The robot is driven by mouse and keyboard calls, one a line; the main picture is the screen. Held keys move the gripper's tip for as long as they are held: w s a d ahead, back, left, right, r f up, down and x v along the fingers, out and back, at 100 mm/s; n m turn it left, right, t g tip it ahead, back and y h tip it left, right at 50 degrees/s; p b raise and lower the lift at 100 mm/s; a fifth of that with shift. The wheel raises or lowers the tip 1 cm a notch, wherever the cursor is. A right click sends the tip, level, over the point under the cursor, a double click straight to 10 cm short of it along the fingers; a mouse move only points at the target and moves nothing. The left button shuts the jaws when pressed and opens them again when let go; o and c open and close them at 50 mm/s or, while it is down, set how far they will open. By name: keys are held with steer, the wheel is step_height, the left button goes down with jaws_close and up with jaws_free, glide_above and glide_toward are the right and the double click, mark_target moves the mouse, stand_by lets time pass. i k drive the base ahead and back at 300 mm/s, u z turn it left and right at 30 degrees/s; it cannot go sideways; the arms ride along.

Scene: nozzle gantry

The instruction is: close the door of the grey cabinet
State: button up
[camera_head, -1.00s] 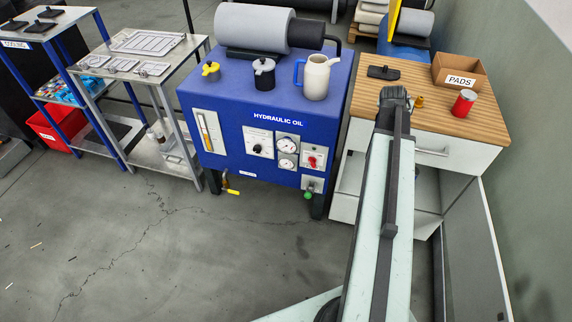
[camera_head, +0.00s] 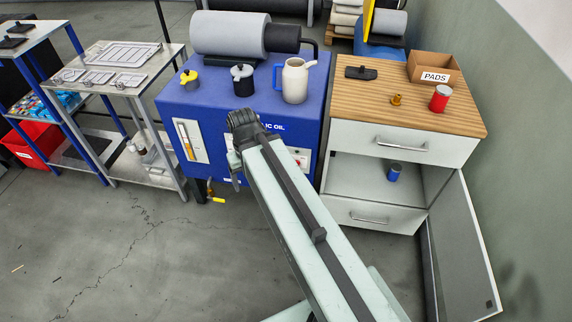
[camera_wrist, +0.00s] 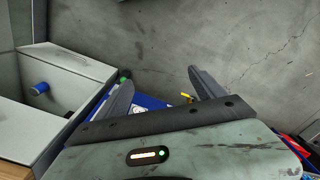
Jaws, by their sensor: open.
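The grey cabinet (camera_head: 372,214) has a wooden top, a drawer above, an open compartment in the middle and another drawer front below. Its door (camera_head: 462,255) stands wide open on the right side, out toward the front and close to the wall. A small blue can (camera_head: 394,172) stands inside the compartment; it also shows in the wrist view (camera_wrist: 40,88). My gripper (camera_wrist: 160,92) is open and empty, its two fingers spread over the blue hydraulic unit and floor. In the head view my arm ends in front of the hydraulic unit, left of the cabinet, and hides the fingers mostly.
The hydraulic unit (camera_head: 240,100) stands left of the cabinet, with a grey metal shelf table (camera_head: 160,75) beyond it. A box marked PADS (camera_head: 432,68) and a red can (camera_head: 439,98) are on the cabinet top. The green-grey wall (camera_head: 510,160) bounds the right. Floor at front left is clear.

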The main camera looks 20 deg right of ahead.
mark_target(471, 294)
steer(key=z, duration=0.05)
steer(key=i, duration=0.45)
steer(key=z, duration=1.65)
